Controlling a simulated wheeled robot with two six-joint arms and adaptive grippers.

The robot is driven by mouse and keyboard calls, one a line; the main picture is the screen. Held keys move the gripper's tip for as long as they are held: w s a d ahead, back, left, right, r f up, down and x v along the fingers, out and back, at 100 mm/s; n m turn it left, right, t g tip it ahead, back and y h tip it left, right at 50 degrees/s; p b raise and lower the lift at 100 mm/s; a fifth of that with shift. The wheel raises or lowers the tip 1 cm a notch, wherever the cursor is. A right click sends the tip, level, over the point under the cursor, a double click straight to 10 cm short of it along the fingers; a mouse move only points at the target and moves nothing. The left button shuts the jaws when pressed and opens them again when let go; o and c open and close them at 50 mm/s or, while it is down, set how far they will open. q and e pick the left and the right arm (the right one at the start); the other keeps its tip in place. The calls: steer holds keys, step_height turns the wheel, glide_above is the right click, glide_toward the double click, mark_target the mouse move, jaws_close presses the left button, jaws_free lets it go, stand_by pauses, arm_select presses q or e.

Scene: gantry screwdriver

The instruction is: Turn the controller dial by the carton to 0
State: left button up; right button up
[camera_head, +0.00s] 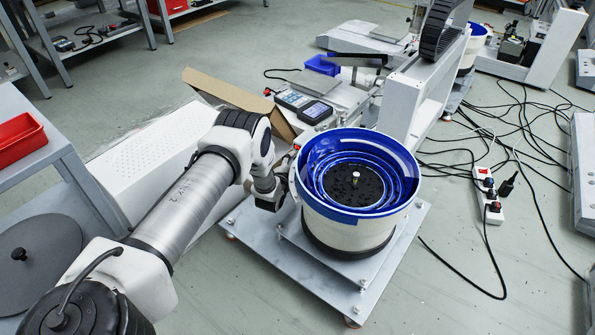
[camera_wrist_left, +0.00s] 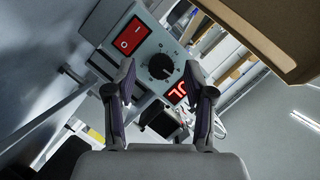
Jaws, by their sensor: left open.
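The controller is a grey box in the left wrist view, with a black round dial (camera_wrist_left: 160,66), a lit red rocker switch (camera_wrist_left: 131,36) and a red lit display (camera_wrist_left: 177,93). The dial has a white mark; I cannot read its setting or the display clearly. My left gripper (camera_wrist_left: 159,72) is open, its two fingers on either side of the dial in the picture; I cannot tell whether they touch it. In the head view my left gripper (camera_head: 270,196) is beside the bowl feeder, and the dial is hidden. The open brown carton (camera_head: 228,92) stands behind my arm.
The blue-lined bowl feeder (camera_head: 330,220) stands on a grey base plate (camera_head: 275,285), close right of my gripper. A carton flap (camera_wrist_left: 275,35) fills the wrist view's upper right. A power strip (camera_head: 488,196) and loose cables lie on the floor at right.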

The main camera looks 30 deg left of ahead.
arm_select(q)
steer(key=shift+w+f, duration=0.15)
steer(key=shift+w, duration=0.2)
steer(key=shift+a, duration=0.1)
arm_select(e)
steer(key=shift+w+f, duration=0.15)
steer(key=shift+f, duration=0.15)
arm_select(q)
jaws_close()
arm_select(e)
steer(key=shift+r, duration=0.15)
